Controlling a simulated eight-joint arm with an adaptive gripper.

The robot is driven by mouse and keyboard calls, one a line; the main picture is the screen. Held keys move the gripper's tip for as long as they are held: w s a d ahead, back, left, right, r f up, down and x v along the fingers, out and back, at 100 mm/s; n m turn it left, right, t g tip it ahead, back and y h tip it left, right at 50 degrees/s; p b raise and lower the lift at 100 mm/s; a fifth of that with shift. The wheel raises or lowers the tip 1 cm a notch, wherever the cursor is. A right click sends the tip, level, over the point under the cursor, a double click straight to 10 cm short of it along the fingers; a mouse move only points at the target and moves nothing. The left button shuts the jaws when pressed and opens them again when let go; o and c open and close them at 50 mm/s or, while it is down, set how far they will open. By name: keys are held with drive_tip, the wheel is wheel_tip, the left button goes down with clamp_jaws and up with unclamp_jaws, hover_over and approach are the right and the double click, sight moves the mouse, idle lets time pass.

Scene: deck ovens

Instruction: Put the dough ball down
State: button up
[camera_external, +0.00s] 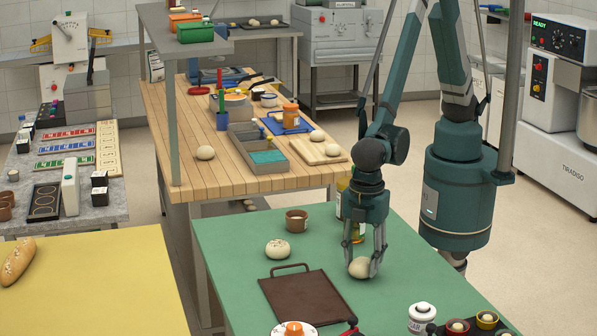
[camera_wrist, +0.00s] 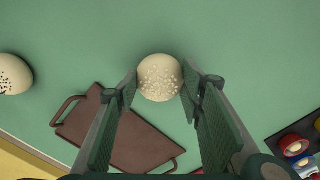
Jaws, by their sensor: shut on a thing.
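The dough ball (camera_external: 359,267) is round and cream-coloured with pale specks on top. It is between the fingertips of my gripper (camera_external: 364,268), low at the green table surface (camera_external: 230,240). In the wrist view the dough ball (camera_wrist: 159,78) sits at the tips of my gripper (camera_wrist: 160,85), one finger on each side. My gripper is shut on it. I cannot tell whether the ball touches the table.
A brown tray with a handle (camera_external: 305,300) lies just left of the ball. A second, dark-seeded dough ball (camera_external: 278,249) and a brown cup (camera_external: 296,220) stand further left. Jars (camera_external: 350,205) stand behind my gripper. Small pots (camera_external: 487,319) are at the front right.

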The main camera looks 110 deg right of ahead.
sight(362, 260)
drive_tip(key=shift+f, duration=0.2)
drive_tip(key=shift+f, duration=0.15)
drive_tip(key=o, duration=0.8)
drive_tip(key=shift+r, duration=0.25)
drive_tip(key=shift+r+p, duration=0.55)
drive_tip(key=shift+r, duration=5.4)
